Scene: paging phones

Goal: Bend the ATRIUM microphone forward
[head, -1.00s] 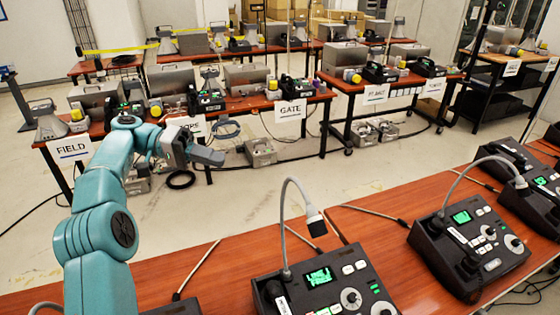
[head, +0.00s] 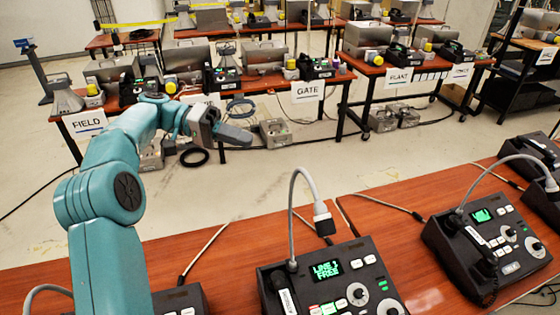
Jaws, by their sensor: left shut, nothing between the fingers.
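Several dark paging phones with grey gooseneck microphones stand on the near red-brown desk (head: 240,262). The middle phone (head: 338,290) has a lit green screen; its microphone (head: 323,220) rises from the back left, arches over and hangs head-down to the right. A second phone (head: 490,240) stands at the right, its gooseneck (head: 503,165) arching right. A third phone at the lower left is partly behind my arm and cut by the frame. I cannot read which is ATRIUM. My left gripper (head: 235,134) is shut and empty, apart from every microphone, up and left of the middle one. My right gripper is out of view.
Farther tables carry signs reading FIELD (head: 86,123), GATE (head: 307,92) and PLANT (head: 398,77), with more phones and grey boxes. Open floor (head: 270,180) lies between them and the near desk. Thin grey cables cross the desk between the phones.

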